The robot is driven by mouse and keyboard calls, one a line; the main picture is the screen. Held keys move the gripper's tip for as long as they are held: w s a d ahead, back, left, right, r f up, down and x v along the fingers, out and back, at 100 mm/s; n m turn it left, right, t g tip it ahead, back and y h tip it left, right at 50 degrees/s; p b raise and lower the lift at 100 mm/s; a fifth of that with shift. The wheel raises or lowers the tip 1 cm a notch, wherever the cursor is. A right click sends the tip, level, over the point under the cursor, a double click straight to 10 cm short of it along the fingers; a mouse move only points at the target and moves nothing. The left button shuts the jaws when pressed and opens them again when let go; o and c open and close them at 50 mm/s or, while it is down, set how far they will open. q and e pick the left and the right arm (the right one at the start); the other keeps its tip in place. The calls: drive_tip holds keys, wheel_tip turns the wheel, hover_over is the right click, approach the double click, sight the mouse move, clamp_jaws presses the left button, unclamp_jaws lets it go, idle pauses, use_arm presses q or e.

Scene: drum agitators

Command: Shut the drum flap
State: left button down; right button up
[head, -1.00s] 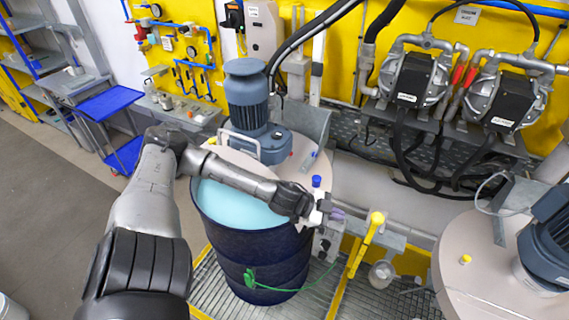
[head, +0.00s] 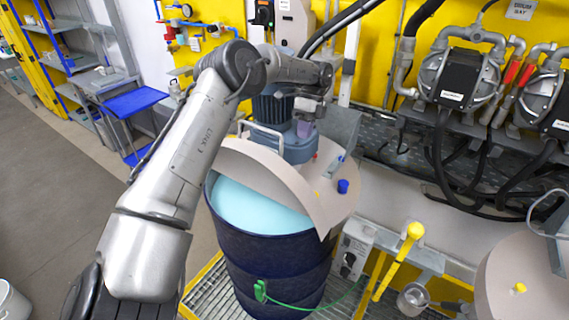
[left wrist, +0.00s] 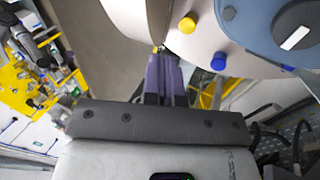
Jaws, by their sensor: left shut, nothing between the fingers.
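The dark blue drum (head: 270,262) stands on a grating with light-blue contents (head: 255,208) showing through the open front of its lid. The beige flap (head: 262,170) is tilted up over this opening, its curved front edge clear of the rim. The lid's blue knob (head: 342,186) also shows in the left wrist view (left wrist: 218,61), beside a yellow knob (left wrist: 187,24).
The motor (head: 280,130) stands on the lid with a white handle beside it. A yellow-topped lever (head: 414,232) and a control box (head: 352,250) stand right of the drum. A second lidded drum (head: 530,270) is at the far right. Pumps and black hoses line the back.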

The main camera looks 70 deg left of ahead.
use_arm(q)
drive_tip(key=s+p+x, duration=0.1)
drive_tip(key=p+x, duration=0.2)
drive_tip(key=x, duration=0.6)
drive_tip(key=shift+a, duration=0.2)
drive_tip(key=shift+r, duration=0.15)
